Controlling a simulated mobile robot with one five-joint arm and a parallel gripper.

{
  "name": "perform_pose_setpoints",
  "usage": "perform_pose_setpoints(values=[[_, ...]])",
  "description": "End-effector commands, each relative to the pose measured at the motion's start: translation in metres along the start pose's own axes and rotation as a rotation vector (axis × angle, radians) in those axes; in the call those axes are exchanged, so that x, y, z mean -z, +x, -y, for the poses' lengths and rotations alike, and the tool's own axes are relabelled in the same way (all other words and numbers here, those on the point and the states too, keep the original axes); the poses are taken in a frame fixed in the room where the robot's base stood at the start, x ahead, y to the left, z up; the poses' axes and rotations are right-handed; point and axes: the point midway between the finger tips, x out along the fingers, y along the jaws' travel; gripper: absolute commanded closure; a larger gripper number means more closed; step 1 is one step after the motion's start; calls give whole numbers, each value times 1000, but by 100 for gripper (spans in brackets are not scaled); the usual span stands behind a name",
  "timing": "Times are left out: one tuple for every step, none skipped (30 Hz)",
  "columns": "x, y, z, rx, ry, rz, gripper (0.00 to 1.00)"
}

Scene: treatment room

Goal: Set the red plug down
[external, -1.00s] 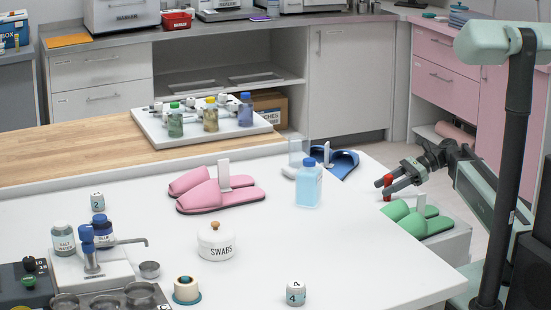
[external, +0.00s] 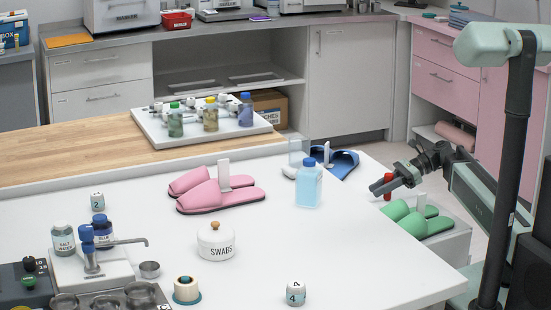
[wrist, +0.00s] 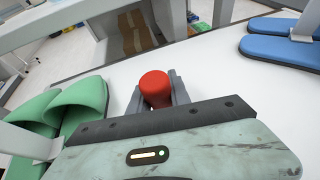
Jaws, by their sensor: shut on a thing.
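The red plug (wrist: 154,88) is upright between the two fingers of my gripper (wrist: 154,97) in the wrist view. My gripper is shut on it. In the external view my gripper (external: 384,186) is at the right edge of the white table (external: 365,255), and a small part of the red plug (external: 388,181) shows there. It is hard to tell whether the plug's lower end touches a surface; the fingers hide it.
Green slippers (external: 420,222) stand on a grey box right of the table, near my gripper. Blue slippers (external: 343,163) and a blue-capped bottle (external: 309,185) stand left of it. Pink slippers (external: 222,192) and a swabs jar (external: 216,241) are farther left. The front right tabletop is mostly clear.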

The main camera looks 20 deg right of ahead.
Motion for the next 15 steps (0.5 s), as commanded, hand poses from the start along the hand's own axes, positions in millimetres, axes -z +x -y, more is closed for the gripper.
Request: perform_pose_setpoints(values=[[-9,-4,0,0,0,0,100],[-14,-6,0,0,0,0,100],[-20,-8,0,0,0,0,100],[-26,-11,0,0,0,0,100],[-31,-13,0,0,0,0,100],[-39,-16,0,0,0,0,100],[-46,-19,0,0,0,0,100],[-52,-22,0,0,0,0,100],[-60,-25,0,0,0,0,100],[-67,-28,0,0,0,0,100],[-72,-30,0,0,0,0,100],[-79,-33,0,0,0,0,100],[-83,-34,0,0,0,0,100],[-86,-36,0,0,0,0,100],[-89,-37,0,0,0,0,100]])
